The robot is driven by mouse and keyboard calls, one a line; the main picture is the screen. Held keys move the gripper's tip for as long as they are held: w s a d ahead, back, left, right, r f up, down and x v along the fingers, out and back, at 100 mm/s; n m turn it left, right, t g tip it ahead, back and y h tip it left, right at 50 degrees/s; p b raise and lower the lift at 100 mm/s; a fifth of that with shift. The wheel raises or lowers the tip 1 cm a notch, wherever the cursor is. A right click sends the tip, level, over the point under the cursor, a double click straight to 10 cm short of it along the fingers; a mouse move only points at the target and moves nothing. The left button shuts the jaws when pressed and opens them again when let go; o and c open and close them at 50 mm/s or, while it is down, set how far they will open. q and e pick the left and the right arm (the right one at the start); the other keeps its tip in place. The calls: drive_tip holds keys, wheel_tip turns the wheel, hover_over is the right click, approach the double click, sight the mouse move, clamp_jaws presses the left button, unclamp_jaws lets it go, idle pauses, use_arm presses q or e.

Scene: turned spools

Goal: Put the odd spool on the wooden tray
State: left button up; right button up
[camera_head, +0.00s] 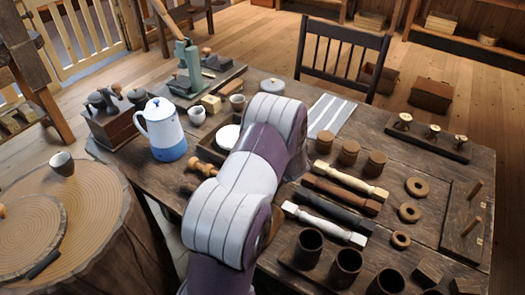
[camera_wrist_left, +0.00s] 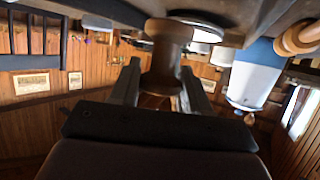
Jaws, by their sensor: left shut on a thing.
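A brown turned spool (camera_wrist_left: 165,55) with wide ends and a narrower middle is between the fingers of my left gripper (camera_wrist_left: 160,82) in the left wrist view. The gripper is shut on it. In the head view an arm of mine covers this gripper and the held spool. A light-brown turned piece (camera_head: 206,168) lies on the table just left of the arm, and turned rings of similar colour (camera_wrist_left: 300,38) show in the left wrist view. I cannot make out the wooden tray for certain. My right gripper is not in view.
Right of the arm are turned legs (camera_head: 345,191), round brown pieces (camera_head: 350,152), rings (camera_head: 409,212) and dark cups (camera_head: 308,247). A striped cloth (camera_head: 328,115) lies behind.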

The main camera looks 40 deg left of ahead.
use_arm(q)
wheel_tip(320, 180, down, 4)
drive_tip(key=shift+s+r+b, duration=0.1)
drive_tip(key=shift+s+b, duration=0.05)
drive_tip(key=shift+b, duration=0.15)
drive_tip(key=shift+a, duration=0.1)
drive_tip(key=shift+f, duration=0.2)
drive_tip(key=o, duration=1)
drive_tip(key=shift+o, duration=0.2)
